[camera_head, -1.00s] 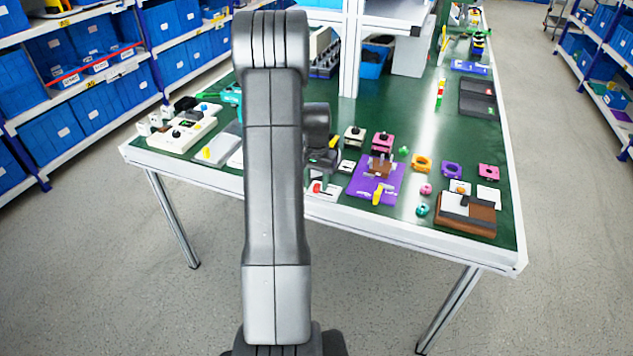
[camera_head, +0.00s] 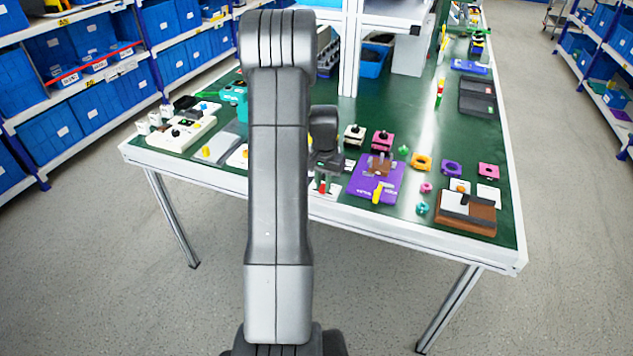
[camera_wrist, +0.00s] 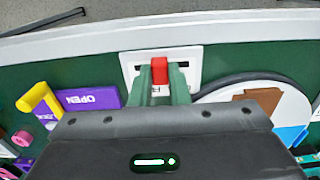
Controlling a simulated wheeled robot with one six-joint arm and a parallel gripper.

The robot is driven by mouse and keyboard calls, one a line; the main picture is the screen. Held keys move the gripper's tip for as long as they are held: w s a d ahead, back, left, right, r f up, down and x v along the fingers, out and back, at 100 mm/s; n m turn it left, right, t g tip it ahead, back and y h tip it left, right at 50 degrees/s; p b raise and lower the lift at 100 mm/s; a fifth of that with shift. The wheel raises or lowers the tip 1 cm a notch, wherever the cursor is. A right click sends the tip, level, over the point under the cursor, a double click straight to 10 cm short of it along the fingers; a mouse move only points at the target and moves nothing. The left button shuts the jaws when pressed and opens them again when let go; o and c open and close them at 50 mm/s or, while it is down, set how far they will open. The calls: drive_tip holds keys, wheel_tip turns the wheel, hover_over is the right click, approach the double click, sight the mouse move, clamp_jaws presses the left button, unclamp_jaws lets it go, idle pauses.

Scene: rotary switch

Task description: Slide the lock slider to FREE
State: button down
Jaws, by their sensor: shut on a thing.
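The red lock slider (camera_wrist: 159,66) stands on a white plate (camera_wrist: 129,62) in the wrist view. My gripper (camera_wrist: 160,74) is shut on it, with one greenish finger on each side. A dark slot shows on the plate to either side of the slider. Part of a letter shows between the fingers, but the word FREE cannot be read. In the head view my gripper (camera_head: 323,181) is low over the front edge of the table, and a bit of red shows between its fingers.
A purple board (camera_head: 360,184) with a yellow handle stands close to the right of my gripper in the head view. A brown box (camera_head: 480,218) lies further right. The wrist view shows a round white disc (camera_wrist: 238,97) beside the plate. The table's white edge (camera_wrist: 60,46) is close.

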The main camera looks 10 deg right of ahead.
drive_tip(key=shift+s+d, duration=0.65)
drive_tip(key=shift+d, duration=0.3)
drive_tip(key=c, duration=1.4)
unclamp_jaws()
drive_tip(key=shift+o, duration=0.2)
drive_tip(key=shift+r, duration=0.15)
wheel_tip(320, 180, up, 14)
drive_tip(key=shift+f, duration=0.2)
drive_tip(key=shift+f, duration=0.15)
wheel_tip(320, 180, down, 13)
drive_tip(key=shift+f, duration=0.1)
drive_tip(key=shift+a+f, duration=0.1)
drive_tip(key=shift+f, duration=0.15)
drive_tip(key=shift+w+a, duration=0.2)
